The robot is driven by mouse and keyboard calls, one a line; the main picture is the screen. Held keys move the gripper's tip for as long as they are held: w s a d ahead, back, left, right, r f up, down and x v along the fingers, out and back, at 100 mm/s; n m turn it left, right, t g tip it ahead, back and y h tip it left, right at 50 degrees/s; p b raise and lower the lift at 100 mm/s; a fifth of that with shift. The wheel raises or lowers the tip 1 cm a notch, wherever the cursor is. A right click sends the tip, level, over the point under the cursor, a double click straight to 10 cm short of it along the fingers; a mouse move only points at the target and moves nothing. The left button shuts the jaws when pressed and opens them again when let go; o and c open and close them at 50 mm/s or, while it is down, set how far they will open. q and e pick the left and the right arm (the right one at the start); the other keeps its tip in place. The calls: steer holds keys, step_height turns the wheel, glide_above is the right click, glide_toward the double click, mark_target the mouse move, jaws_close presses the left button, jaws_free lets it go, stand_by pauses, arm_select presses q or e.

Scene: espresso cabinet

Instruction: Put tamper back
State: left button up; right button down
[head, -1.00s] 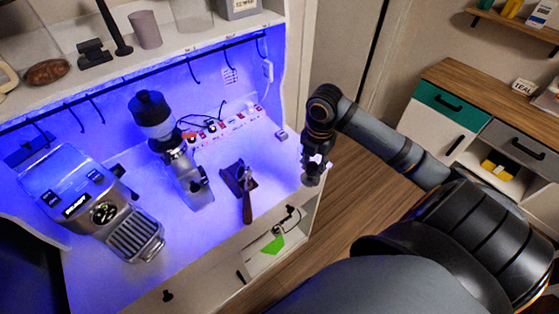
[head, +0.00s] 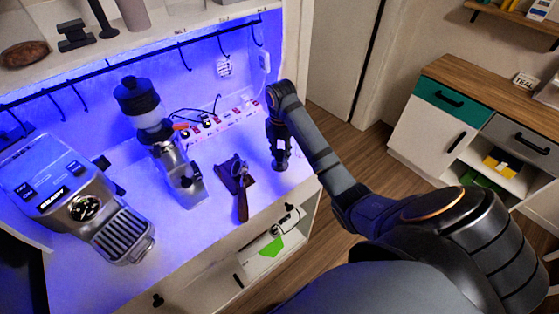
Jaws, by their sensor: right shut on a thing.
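My right gripper (head: 280,148) is inside the cabinet, pointing down over the right end of the lit white counter (head: 285,190). It is shut on the tamper (head: 280,166), which shows as a small dark piece below the fingers, mostly hidden by them. I cannot tell whether the tamper touches the counter. To its left, a dark tamping stand (head: 228,175) carries a portafilter with a brown handle (head: 242,208) pointing to the front. My left gripper is not in view.
A coffee grinder (head: 150,115) and an espresso machine (head: 85,205) stand further left. A white power strip (head: 215,127) with plugs runs along the back wall. Hooks hang from a rail under the upper shelf (head: 150,42). Open counter surrounds the gripper.

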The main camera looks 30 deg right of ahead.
mark_target(279, 158)
step_height(279, 158, down, 3)
steer(key=shift+w+a+f+b, duration=0.1)
steer(key=shift+w+f+b, duration=0.1)
steer(key=shift+b, duration=0.3)
steer(key=shift+f, duration=0.15)
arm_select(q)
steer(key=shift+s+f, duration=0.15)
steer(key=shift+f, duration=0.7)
arm_select(e)
steer(key=c, duration=1.1)
jaws_free()
steer(key=shift+o, duration=0.8)
steer(key=shift+f, duration=0.1)
